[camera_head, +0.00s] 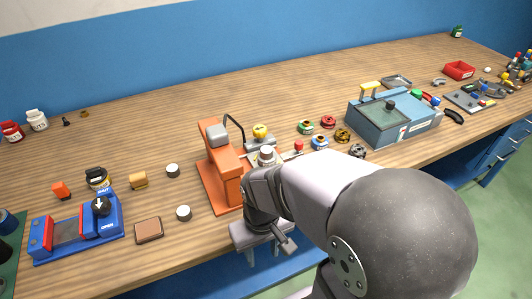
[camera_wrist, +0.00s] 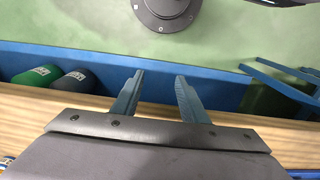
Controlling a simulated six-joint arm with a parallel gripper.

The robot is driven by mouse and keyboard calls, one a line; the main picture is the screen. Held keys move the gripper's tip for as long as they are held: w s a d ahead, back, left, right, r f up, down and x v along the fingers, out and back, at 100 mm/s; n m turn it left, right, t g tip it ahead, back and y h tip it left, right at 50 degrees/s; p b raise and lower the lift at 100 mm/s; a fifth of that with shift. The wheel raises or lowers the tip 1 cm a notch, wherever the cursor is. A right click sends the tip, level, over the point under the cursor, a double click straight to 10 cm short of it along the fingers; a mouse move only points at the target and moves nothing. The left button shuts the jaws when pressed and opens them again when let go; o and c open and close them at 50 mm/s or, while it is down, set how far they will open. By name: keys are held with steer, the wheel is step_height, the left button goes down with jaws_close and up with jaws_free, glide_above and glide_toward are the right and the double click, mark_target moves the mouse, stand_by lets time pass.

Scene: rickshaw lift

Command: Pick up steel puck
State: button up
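Two small round pucks with pale grey tops stand on the wooden bench left of the orange press in the head view: one farther back (camera_head: 172,170), one nearer the front (camera_head: 183,212). I cannot tell by look which is the steel puck. A silver round piece (camera_head: 266,152) also sits at the press. My gripper (camera_wrist: 160,78) is open and empty in the wrist view, its two blue-grey fingers apart over the bench's front edge and the floor. In the head view my wrist is in front of the press, right of both pucks; the fingertips are not clear there. No puck shows in the wrist view.
The orange press (camera_head: 230,175) stands beside my wrist. A blue vise-like fixture (camera_head: 75,235), a brown block (camera_head: 148,230) and a brass piece (camera_head: 139,180) lie left of the pucks. A blue-grey machine (camera_head: 390,118) stands right. Bare wood surrounds both pucks.

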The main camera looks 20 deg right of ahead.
steer(key=shift+o, duration=1.4)
steer(key=shift+r, duration=0.1)
